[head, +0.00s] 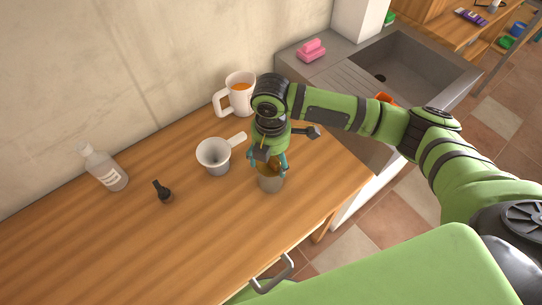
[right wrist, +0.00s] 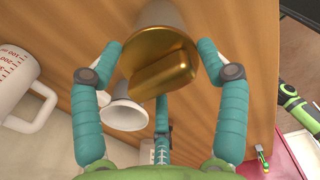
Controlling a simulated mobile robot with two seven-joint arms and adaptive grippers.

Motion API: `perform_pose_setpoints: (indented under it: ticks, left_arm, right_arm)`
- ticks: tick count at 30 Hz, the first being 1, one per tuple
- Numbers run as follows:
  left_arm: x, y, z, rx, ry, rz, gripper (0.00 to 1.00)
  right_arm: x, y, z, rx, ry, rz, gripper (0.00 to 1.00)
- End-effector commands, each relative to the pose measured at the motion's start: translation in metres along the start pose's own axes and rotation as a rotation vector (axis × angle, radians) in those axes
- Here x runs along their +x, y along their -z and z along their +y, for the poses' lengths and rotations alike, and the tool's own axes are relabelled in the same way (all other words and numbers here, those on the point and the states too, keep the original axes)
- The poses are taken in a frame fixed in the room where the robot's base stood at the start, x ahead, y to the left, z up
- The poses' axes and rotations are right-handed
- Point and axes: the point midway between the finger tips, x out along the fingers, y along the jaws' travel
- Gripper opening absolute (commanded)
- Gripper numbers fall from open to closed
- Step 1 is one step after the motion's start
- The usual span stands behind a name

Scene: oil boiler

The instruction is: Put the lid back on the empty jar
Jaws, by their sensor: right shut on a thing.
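The jar (head: 271,184) is a grey cylinder standing upright on the wooden counter near its front edge. The gold lid (right wrist: 160,68), a round disc with a block-shaped knob, shows between my fingers in the right wrist view. My right gripper (head: 267,162) points down over the jar and is shut on the lid, with teal fingers on either side. In the right wrist view the jar's body (right wrist: 164,12) shows directly behind the lid, and the two look lined up. I cannot tell whether the lid is seated or slightly above the rim. My left gripper is not in view.
A small black item (head: 162,191) and a clear bottle (head: 104,167) are farther left. A sink (head: 410,70) with a pink sponge (head: 311,50) lies right. The front-left counter is clear.

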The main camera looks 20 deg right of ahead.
Motion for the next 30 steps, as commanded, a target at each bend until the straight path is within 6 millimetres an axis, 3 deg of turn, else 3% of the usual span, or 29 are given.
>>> perform_pose_setpoints:
  ticks: [29, 30]
  left_arm:
    - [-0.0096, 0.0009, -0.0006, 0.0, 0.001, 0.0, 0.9]
    - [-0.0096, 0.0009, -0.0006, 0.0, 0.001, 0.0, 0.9]
  right_arm:
    - [0.0006, 0.0002, 0.0, 0.0, 0.0, 0.0, 0.5]
    - [0.0005, 0.0002, 0.0, 0.0, 0.0, 0.0, 0.83]
